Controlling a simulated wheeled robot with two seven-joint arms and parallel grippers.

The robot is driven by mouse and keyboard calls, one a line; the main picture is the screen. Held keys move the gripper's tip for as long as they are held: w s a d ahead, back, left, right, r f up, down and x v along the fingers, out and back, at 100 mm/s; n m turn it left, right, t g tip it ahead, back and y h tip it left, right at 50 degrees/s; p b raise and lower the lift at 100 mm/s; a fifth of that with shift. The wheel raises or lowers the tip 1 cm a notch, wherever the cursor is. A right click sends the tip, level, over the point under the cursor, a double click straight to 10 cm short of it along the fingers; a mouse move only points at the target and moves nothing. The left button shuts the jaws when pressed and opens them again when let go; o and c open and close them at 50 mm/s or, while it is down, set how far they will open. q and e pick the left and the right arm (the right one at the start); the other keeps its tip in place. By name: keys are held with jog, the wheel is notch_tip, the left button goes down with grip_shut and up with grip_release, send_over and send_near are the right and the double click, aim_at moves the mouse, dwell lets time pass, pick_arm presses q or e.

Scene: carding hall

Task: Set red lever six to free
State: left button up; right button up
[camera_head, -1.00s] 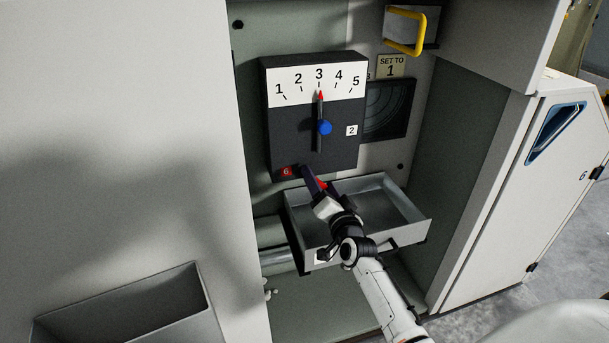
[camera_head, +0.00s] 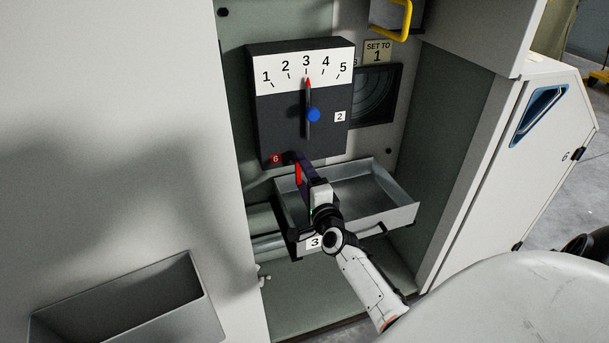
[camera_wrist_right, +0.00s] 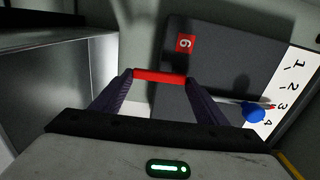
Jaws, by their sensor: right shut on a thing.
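The red lever (camera_head: 298,174) is at the lower edge of the dark dial box, beside a red label with a 6 (camera_head: 276,158). In the right wrist view the lever (camera_wrist_right: 160,76) is a red bar spanning the space between my fingers, and the red 6 label (camera_wrist_right: 185,43) is above it. My right gripper (camera_head: 297,160) comes from below and is shut on the red lever; its fingers partly hide the lever in the head view. No mark for free can be read. My left gripper is not in view.
The dial box (camera_head: 280,126) has a scale from 1 to 5, its pointer at 3, and a blue knob (camera_head: 313,115). An open grey drawer (camera_head: 400,212) lies just under my right wrist. A yellow handle (camera_head: 405,20) is above. A grey bin (camera_head: 190,325) is at lower left.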

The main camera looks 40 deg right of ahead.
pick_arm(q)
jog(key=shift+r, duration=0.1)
pick_arm(e)
jog(key=shift+s+f+m, duration=0.1)
jog(key=shift+f+m, duration=0.15)
jog(key=shift+m, duration=0.05)
jog(key=o, duration=1.5)
jog(key=shift+c, duration=0.2)
jog(key=shift+r, duration=0.1)
pick_arm(q)
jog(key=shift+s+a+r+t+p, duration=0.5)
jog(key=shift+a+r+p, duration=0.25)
jog(key=shift+p, duration=0.45)
pick_arm(e)
jog(key=v, duration=1)
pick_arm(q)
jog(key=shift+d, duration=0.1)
pick_arm(e)
jog(key=shift+s, duration=0.1)
